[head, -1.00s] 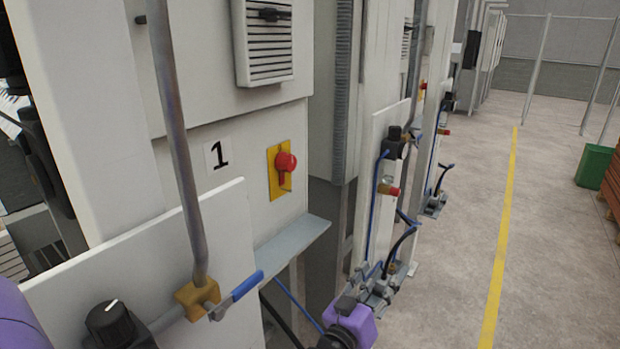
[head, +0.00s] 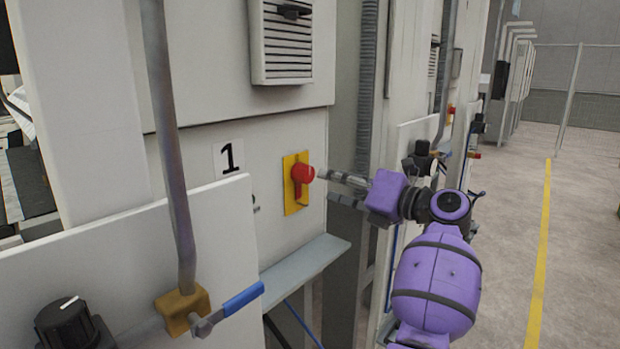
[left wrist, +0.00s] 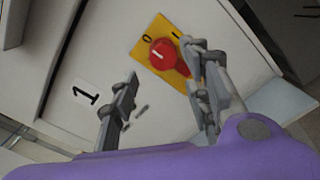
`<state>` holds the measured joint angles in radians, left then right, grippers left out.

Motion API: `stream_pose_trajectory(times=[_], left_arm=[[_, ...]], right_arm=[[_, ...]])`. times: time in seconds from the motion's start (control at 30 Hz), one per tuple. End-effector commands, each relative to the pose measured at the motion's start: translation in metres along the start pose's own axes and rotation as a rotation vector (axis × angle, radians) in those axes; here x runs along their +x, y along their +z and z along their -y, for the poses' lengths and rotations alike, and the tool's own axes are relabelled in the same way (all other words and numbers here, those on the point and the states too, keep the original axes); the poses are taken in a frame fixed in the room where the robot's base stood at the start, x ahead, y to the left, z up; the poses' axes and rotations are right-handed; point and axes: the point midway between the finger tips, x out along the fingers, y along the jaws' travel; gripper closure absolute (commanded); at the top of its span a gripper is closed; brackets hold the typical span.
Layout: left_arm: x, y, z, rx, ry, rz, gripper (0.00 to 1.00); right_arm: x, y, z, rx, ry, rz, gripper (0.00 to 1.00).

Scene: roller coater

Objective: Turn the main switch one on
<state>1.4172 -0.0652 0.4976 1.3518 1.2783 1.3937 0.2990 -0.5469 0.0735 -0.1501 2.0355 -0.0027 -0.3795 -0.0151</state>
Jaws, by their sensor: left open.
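The main switch one is a red knob (head: 301,174) on a yellow plate (head: 289,207), set in a pale cabinet panel beside a black "1" label (head: 229,157). In the left wrist view the red knob (left wrist: 162,52) carries a small white mark, with "0" and another mark on the plate above it. My left gripper (head: 325,176) reaches in from the right, its fingers close to the knob in the head view. In the left wrist view my left gripper (left wrist: 165,85) has its fingers spread, the right one overlapping the plate's edge. Contact cannot be told. My right gripper is out of view.
A grey ledge (head: 306,263) juts out below the switch. A vertical pipe (head: 172,150) and a valve with a blue handle (head: 242,299) stand at the front left, near a black dial (head: 65,325). Open floor with a yellow line (head: 541,250) lies to the right.

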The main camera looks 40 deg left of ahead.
Motion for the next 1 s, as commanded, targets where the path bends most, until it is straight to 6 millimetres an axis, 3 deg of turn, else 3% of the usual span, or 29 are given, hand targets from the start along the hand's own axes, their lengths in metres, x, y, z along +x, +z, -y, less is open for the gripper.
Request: stream_pose_trajectory(times=[0.5, 0.87, 1.0], left_arm=[[0.07, 0.0, -0.003, -0.002, 0.004, -0.005, 0.56], [0.077, -0.001, -0.001, -0.001, 0.003, -0.004, 0.56], [0.077, -0.001, -0.001, 0.0, 0.003, -0.004, 0.72]], right_arm=[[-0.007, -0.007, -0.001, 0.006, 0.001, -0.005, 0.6], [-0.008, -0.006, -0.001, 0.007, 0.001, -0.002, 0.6], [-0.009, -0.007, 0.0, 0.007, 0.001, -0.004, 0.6]])
